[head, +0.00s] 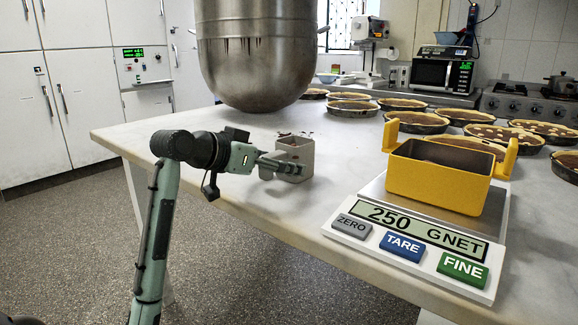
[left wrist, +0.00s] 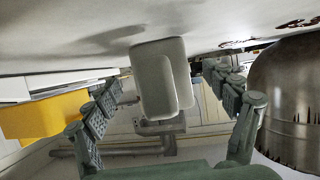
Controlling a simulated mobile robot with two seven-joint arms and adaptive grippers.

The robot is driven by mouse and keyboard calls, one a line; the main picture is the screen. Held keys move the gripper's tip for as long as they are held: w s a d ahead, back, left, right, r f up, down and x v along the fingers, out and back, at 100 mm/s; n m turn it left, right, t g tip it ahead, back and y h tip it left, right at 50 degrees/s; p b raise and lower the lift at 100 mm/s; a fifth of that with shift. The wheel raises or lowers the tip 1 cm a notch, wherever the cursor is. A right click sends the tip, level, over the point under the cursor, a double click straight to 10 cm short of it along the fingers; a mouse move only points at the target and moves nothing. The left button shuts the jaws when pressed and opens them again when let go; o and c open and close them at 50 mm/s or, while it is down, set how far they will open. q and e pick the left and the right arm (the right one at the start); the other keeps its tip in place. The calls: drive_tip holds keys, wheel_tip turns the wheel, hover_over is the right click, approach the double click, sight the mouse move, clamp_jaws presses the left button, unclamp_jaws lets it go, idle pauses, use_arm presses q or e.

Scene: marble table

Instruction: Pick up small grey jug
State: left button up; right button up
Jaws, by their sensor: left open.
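The small grey jug (head: 300,150) stands upright near the left edge of the marble table (head: 345,205), with its open top and dark inside showing. My left gripper (head: 283,167) reaches in from the left at the jug's height, and its fingers overlap the jug's near side in the head view. In the left wrist view the jug (left wrist: 158,80) appears between the spread fingers of my left gripper (left wrist: 168,88), with a gap on each side. The gripper is open and holds nothing. My right gripper is in neither view.
A yellow bin (head: 438,178) sits on a scale (head: 405,240) to the jug's right. A big steel bowl (head: 256,55) hangs behind and above the jug. Several pies (head: 420,122) stand farther back. Clear marble lies between the jug and the scale.

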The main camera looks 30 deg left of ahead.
use_arm(q)
drive_tip(key=shift+x, duration=1.55)
drive_tip(key=shift+c, duration=0.3)
drive_tip(key=shift+r, duration=0.1)
drive_tip(key=c, duration=1.5)
